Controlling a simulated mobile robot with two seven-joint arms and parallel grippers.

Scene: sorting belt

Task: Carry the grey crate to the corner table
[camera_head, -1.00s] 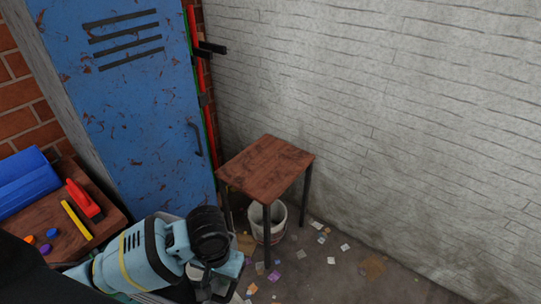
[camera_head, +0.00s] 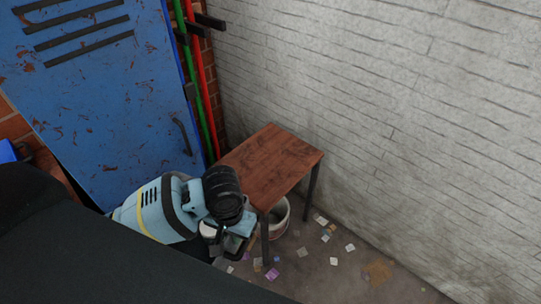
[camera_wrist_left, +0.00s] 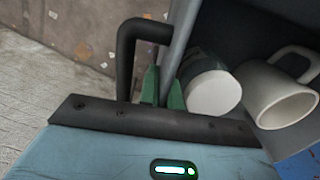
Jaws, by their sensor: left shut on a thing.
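The corner table (camera_head: 268,160) has a worn brown wooden top and dark metal legs. Its top is bare and stands in the corner by the white wall. My left gripper (camera_head: 226,248) is in front of the table's near left side in the head view, its fingers mostly hidden. In the left wrist view its green fingers (camera_wrist_left: 160,88) are shut at the rim of the grey crate (camera_wrist_left: 181,35), beside a black handle (camera_wrist_left: 127,55). A white mug (camera_wrist_left: 275,97) and a second, white-ended cup (camera_wrist_left: 212,94) lie in the crate. My right gripper is out of view.
A rusty blue locker (camera_head: 100,100) stands left of the table, with red and green poles (camera_head: 200,80) beside it. A white bucket (camera_head: 279,218) stands under the table. Paper scraps (camera_head: 328,235) litter the floor. The floor right of the table is open.

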